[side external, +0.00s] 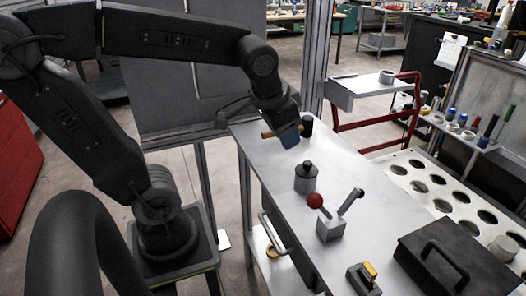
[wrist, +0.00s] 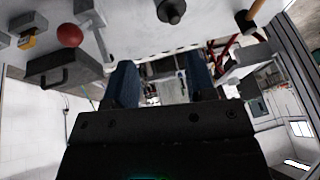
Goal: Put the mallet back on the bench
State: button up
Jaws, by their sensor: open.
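The mallet has a black head (side external: 307,126) and a wooden handle (side external: 267,135), and appears to lie on the far end of the grey bench (side external: 375,205). My gripper (side external: 288,138) hides the middle of the handle in the side view. In the wrist view, the mallet's wooden handle (wrist: 256,9) and black head (wrist: 244,22) show at the upper right, outside the space between the blue fingers. My gripper (wrist: 161,75) is open there with nothing between its fingers. I cannot tell its exact height over the bench.
Nearer are a red-knobbed lever block (side external: 331,226), a yellow-handled block (side external: 365,279) and a black toolbox (side external: 452,254). A white rack with round holes (side external: 420,178) runs along the right.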

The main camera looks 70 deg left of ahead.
jog(key=s+d+f+t+h, duration=0.1)
jog(key=s+d, duration=0.3)
jog(key=s, duration=0.2)
jog(key=shift+s+d+h, duration=0.2)
jog(key=shift+d+h, duration=0.15)
jog(key=shift+h, duration=0.05)
dwell(0.8)
